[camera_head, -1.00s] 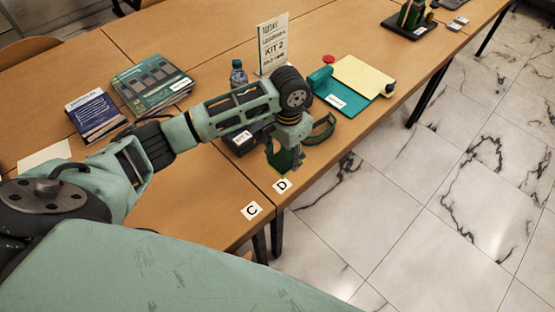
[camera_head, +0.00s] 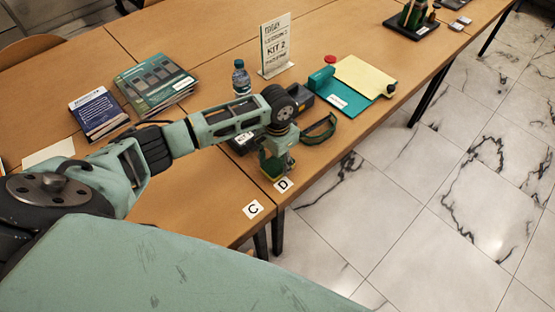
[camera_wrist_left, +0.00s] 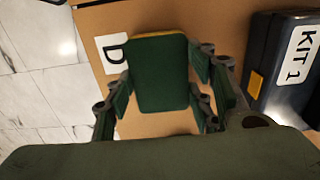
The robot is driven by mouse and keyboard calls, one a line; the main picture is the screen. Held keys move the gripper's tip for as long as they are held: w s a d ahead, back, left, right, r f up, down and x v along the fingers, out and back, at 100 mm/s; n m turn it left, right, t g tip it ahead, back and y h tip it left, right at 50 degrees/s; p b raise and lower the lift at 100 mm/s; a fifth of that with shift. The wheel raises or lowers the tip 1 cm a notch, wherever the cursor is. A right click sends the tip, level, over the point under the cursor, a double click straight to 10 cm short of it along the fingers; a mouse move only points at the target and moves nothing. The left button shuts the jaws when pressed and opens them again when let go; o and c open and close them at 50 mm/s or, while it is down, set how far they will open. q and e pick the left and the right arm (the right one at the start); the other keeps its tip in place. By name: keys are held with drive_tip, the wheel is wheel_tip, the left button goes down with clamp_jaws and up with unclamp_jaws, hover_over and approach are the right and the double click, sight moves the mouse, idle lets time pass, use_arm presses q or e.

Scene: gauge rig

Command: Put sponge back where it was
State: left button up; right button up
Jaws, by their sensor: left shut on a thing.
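The sponge (camera_wrist_left: 160,78), dark green with a yellow edge, sits between the fingers of my left gripper (camera_wrist_left: 158,98) in the left wrist view. In the head view the left gripper (camera_head: 276,160) points down near the table's front edge, just behind the D card (camera_head: 284,185). It is shut on the sponge, whose yellow-green lower edge (camera_head: 271,177) shows beneath the fingers. The D card also shows beside the sponge in the left wrist view (camera_wrist_left: 114,51). I cannot tell whether the sponge touches the table. The right gripper is not in view.
A C card (camera_head: 253,209) lies left of D. A dark KIT 1 box (camera_wrist_left: 291,65) stands close to the left gripper. The front edge is near.

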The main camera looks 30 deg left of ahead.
sight(278, 163)
use_arm(q)
drive_tip(key=o, duration=1.2)
wheel_tip(278, 163, up, 12)
drive_tip(key=shift+r+b, duration=0.15)
drive_tip(key=shift+b, duration=0.15)
